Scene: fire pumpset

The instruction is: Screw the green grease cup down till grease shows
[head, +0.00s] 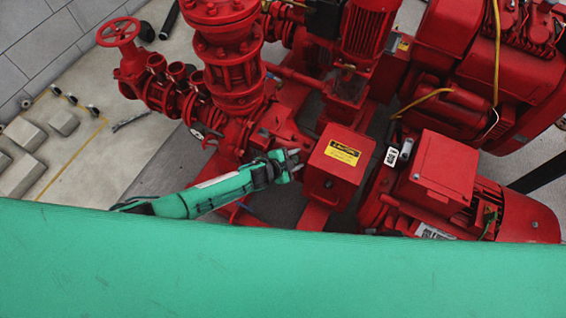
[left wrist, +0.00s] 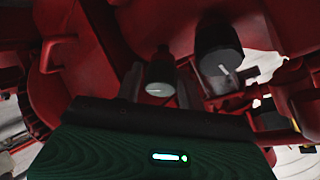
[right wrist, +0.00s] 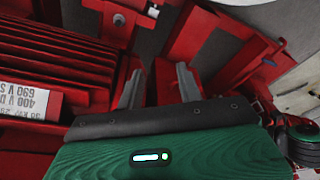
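My left gripper (head: 290,163) is at the end of the green arm, beside the pump and left of the red guard box. In the left wrist view its two dark fingers (left wrist: 159,85) stand apart, one on each side of a small dark cylindrical cup (left wrist: 160,72). The cup's end face looks pale grey-green, but the shade makes its colour unsure. Contact with the fingers cannot be told. A larger dark cylinder (left wrist: 218,62) is just to the right. No grease can be made out. My right gripper (right wrist: 158,82) is open and empty, outside the head view.
The red guard box (head: 338,160) with a yellow caution label is close right of the left gripper. Red pipework with a handwheel (head: 118,32) is at the upper left. A finned red motor (right wrist: 55,80) lies left of the right gripper. Bare floor (head: 125,165) is at the left.

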